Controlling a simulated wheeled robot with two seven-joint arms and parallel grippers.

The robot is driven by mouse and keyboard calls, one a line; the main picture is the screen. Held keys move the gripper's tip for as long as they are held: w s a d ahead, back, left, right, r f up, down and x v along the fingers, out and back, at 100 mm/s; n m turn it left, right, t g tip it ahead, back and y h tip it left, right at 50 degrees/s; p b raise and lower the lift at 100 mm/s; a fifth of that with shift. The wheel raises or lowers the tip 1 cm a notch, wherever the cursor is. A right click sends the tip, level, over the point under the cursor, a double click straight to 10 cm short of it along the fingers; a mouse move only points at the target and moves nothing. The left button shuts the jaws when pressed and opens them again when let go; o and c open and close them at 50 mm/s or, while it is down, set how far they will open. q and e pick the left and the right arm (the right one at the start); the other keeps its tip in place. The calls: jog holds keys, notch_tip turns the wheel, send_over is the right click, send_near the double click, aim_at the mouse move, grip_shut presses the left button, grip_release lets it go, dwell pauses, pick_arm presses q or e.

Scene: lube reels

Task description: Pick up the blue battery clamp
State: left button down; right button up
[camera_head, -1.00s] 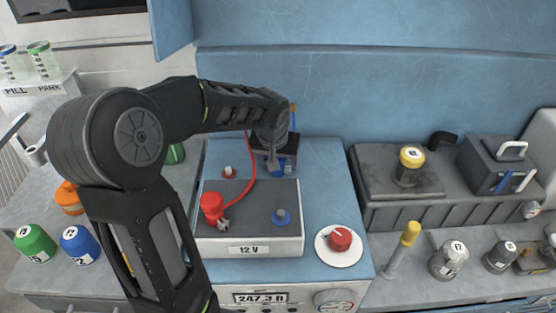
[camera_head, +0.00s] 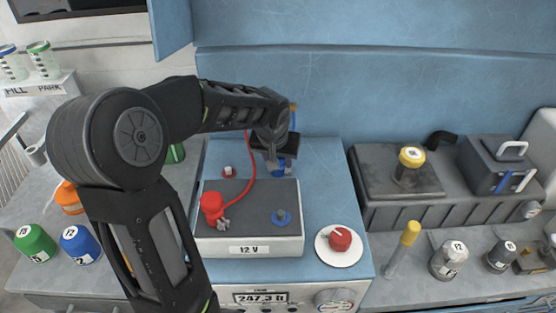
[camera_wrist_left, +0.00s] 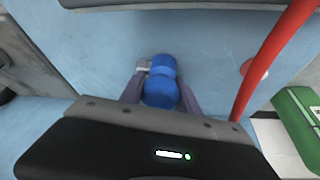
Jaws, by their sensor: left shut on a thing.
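The blue battery clamp (camera_wrist_left: 160,88) sits between the two fingers of my left gripper (camera_wrist_left: 160,98) in the left wrist view, with its metal jaw showing beyond them. In the head view my left gripper (camera_head: 277,163) is behind the battery, shut on the blue clamp (camera_head: 288,165), which is partly hidden by the gripper and wrist. I cannot tell whether the clamp touches the blue surface below it. My right gripper is not in view.
A red knob (camera_head: 340,238) is to the right. The bare blue bench top (camera_head: 320,185) lies beside the battery.

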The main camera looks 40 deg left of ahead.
pick_arm(q)
jog(key=shift+r, duration=0.1)
notch_tip(320, 180, up, 10)
jog(key=shift+f, duration=0.1)
dwell(0.5)
dwell(0.4)
